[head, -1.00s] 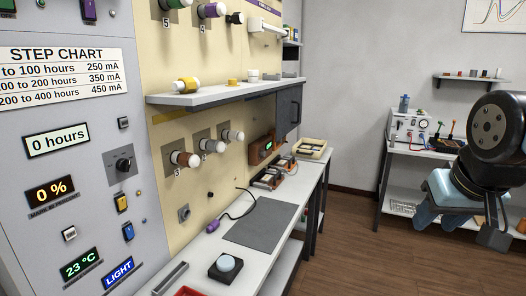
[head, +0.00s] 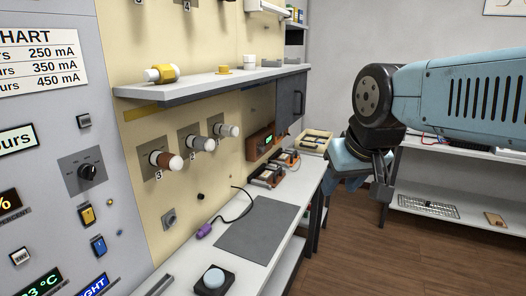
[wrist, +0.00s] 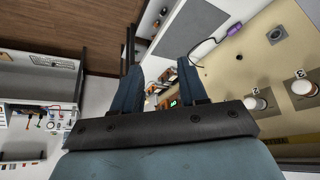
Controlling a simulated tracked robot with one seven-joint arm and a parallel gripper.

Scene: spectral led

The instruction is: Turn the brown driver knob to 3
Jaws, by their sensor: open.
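The brown driver knob (head: 165,160) sticks out from the cream wall panel under the shelf, at the left end of a row of three. It is a brown cylinder with a white end, on a grey plate with a "3" below it. Two paler knobs sit to its right, the middle one (head: 201,144) and the far one (head: 225,130). My gripper (head: 352,165) hangs well to the right of the knobs, touching nothing. In the wrist view its two blue fingers (wrist: 163,82) are apart and empty.
The shelf (head: 215,82) overhangs the knobs and carries a yellow-and-white piece (head: 162,74). Below is a bench with a grey mat (head: 262,228), a purple plug (head: 204,231) on a cable and a pale round button (head: 213,279). The floor at right is clear.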

